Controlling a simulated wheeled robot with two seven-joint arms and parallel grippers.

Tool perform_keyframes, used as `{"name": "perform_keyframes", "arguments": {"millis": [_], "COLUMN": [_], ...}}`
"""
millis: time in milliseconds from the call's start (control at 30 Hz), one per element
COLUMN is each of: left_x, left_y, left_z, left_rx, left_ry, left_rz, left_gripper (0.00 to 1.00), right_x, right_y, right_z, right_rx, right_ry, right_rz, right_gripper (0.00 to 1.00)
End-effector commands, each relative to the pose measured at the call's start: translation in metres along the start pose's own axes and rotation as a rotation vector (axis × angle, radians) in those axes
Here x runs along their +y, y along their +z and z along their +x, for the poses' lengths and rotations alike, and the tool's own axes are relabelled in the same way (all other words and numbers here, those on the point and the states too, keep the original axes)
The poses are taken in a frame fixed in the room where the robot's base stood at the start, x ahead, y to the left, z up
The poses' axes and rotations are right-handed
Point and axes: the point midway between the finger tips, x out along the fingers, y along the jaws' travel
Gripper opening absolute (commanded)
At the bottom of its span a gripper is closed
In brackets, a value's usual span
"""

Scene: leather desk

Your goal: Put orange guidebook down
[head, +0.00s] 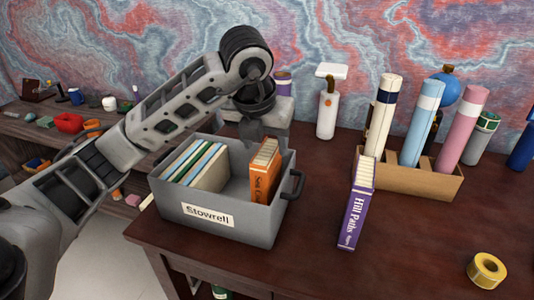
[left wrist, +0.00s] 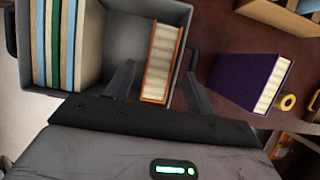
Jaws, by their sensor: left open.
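The orange guidebook (head: 264,172) stands upright inside the grey box labelled "Stowrell" (head: 225,238), near its right wall. In the left wrist view the orange guidebook (left wrist: 160,62) lies between the two fingers of my left gripper (left wrist: 160,85). The fingers are open, with a gap on the left side and a smaller one on the right. In the head view my left gripper (head: 252,130) is above the box, over the book, its fingertips partly hidden. My right gripper is not in view.
Several pale-paged books (head: 200,165) stand at the box's left end. A purple book (head: 356,205) stands on the desk right of the box. Behind it is a cardboard holder (head: 425,182) with rolled tubes. A yellow tape roll (head: 487,270) lies at front right. The front middle desk is clear.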

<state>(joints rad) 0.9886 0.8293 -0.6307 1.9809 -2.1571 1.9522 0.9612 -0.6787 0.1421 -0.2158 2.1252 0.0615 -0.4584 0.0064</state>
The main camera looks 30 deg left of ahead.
Motion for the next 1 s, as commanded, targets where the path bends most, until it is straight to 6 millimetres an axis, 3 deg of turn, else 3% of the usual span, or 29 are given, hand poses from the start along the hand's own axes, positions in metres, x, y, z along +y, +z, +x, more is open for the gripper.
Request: {"name": "perform_keyframes", "arguments": {"millis": [100, 333, 1000], "left_x": [0.000, 0.001, 0.000], "left_y": [0.002, 0.001, 0.000], "left_z": [-0.029, -0.061, -0.065], "left_rx": [-0.006, -0.004, 0.001], "left_ry": [0.000, 0.002, 0.001], "left_rz": [0.001, 0.001, 0.000], "left_gripper": [0.54, 0.54, 0.54], "right_x": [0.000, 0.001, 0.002], "right_y": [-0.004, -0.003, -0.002], "right_z": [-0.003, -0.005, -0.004], "right_rx": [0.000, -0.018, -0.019], "right_ry": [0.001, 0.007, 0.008], "right_rz": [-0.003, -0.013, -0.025], "right_gripper": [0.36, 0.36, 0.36]}}
